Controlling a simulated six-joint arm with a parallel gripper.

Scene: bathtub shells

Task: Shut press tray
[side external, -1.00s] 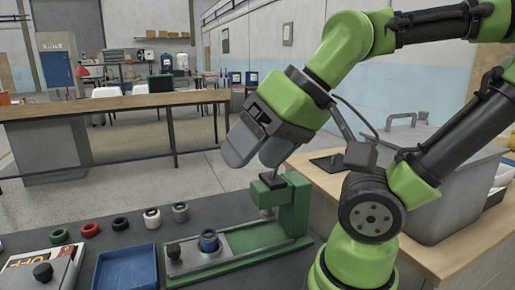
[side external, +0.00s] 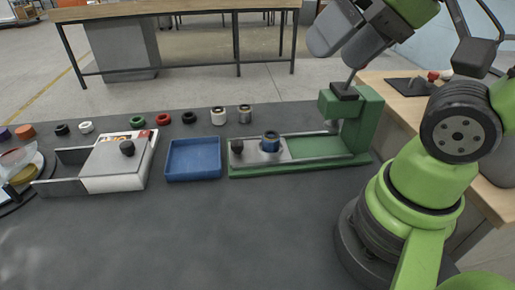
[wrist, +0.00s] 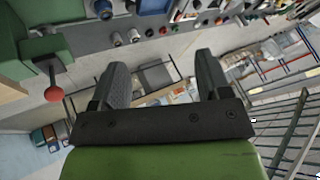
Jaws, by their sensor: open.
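The green press (side external: 367,122) stands at the right of the dark bench. Its grey tray (side external: 250,154) is slid out to the left along the green base. The tray has a black knob (side external: 237,146) at its left end. A blue ring-shaped part (side external: 271,140) sits on the tray, left of the press head. A lever rises from the press top; its red ball (wrist: 54,95) shows in the wrist view. My gripper (side external: 345,38) is above the press, apart from the tray. Its fingers are spread and empty in the wrist view (wrist: 160,72).
A blue bin (side external: 193,159) lies left of the press. A grey drawer box (side external: 115,165) with a black knob stands farther left, its drawer out. Several rings and cylinders, including a red ring (side external: 163,119), line the back. The bench front is clear.

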